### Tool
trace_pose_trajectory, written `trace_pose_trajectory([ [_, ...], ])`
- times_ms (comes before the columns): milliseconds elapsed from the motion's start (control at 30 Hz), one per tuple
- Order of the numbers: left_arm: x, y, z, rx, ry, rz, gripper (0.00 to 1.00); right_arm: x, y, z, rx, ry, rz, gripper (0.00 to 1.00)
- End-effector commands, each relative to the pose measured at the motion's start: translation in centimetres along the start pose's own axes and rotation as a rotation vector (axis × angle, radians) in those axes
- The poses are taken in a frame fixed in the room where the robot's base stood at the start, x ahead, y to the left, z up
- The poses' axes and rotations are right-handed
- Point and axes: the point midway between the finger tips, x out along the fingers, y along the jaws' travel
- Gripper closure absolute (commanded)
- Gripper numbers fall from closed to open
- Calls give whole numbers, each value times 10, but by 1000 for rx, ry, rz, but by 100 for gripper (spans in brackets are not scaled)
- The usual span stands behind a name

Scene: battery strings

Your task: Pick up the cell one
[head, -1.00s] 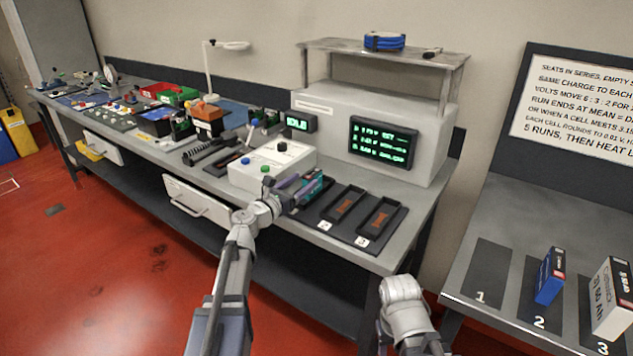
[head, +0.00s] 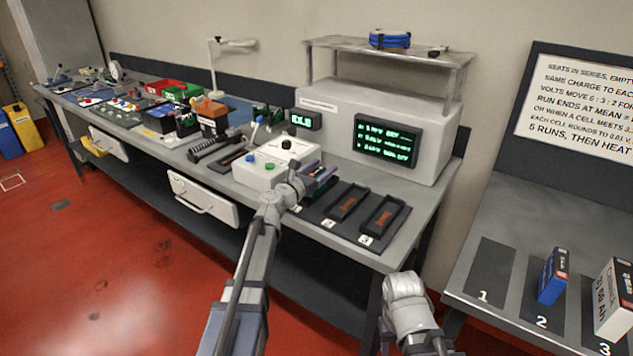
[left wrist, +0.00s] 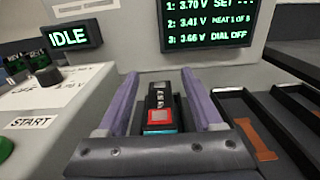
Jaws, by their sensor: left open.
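A dark cell with a red-and-white label and a teal lower part (left wrist: 162,112) stands between the purple fingers of my left gripper (left wrist: 163,88) in the left wrist view. The fingers are open on either side of it, with gaps showing. In the head view my left gripper (head: 320,179) is over the left end of the dark seat row and hides the cell there. Seats two (head: 346,203) and three (head: 381,216) hold no cell, only a brown strip. The cell's lower end is hidden. My right gripper is out of view; only its arm shows.
A white control box (head: 262,176) stands close left of the gripper. Behind is a grey cabinet with a voltage screen (head: 387,143) reading 3.70 V for line 1. The right table has a blue box (head: 552,276) and a white box (head: 615,298); its spot 1 is bare.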

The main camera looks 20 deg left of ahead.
Motion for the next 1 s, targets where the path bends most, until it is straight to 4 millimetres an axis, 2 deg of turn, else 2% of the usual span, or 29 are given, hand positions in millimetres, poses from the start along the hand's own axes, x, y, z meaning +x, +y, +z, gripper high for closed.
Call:
trace_pose_trajectory([
  [33,4,0,0,0,0,0,32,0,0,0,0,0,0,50],
  [233,3,0,0,0,0,1,32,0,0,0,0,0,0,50],
  [833,3,0,0,0,0,1,100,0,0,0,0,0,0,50],
  [1000,3,0,0,0,0,1,100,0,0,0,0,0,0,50],
])
